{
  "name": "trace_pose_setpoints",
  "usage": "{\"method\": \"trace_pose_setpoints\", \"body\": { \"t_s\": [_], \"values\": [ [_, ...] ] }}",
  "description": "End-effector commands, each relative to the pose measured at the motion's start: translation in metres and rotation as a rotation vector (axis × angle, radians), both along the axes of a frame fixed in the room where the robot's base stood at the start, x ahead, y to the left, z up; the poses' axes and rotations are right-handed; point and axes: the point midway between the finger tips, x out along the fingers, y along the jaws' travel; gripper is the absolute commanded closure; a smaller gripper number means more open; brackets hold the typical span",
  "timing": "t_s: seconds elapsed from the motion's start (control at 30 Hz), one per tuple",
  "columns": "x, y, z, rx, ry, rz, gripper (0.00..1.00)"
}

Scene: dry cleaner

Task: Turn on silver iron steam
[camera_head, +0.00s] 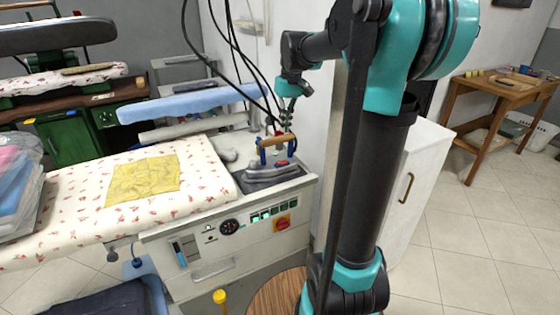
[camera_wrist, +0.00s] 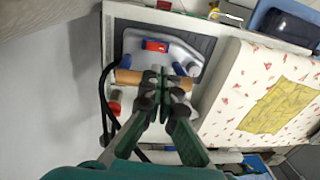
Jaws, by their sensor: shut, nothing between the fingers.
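The silver iron (camera_head: 268,173) rests on a dark pad at the right end of the ironing station. It has a wooden handle (camera_head: 270,141) on blue posts and a red and blue switch (camera_head: 281,162) on its top. In the wrist view the iron's silver body (camera_wrist: 184,54), the handle (camera_wrist: 128,76) and the red and blue switch (camera_wrist: 155,45) also show. My gripper (camera_wrist: 163,73) is shut and empty, pointing down over the middle of the handle and hiding part of it. I cannot tell whether the fingertips touch the handle.
The station's front has a control panel (camera_head: 230,227) with a gauge and a red-yellow switch (camera_head: 282,222). Black cables hang behind the iron. A white cabinet (camera_head: 418,180) and wooden table (camera_head: 490,95) stand right.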

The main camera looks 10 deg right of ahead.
Motion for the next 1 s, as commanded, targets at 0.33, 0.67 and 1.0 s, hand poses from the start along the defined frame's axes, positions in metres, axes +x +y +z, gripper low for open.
{"method": "trace_pose_setpoints", "body": {
  "t_s": [0.33,0.67,1.0],
  "values": [
    [0.016,0.002,0.023,0.012,0.037,0.035,1.0],
    [0.016,0.003,0.018,0.011,0.036,0.034,1.0],
    [0.014,0.009,-0.038,0.012,0.035,0.034,1.0]
  ]
}}
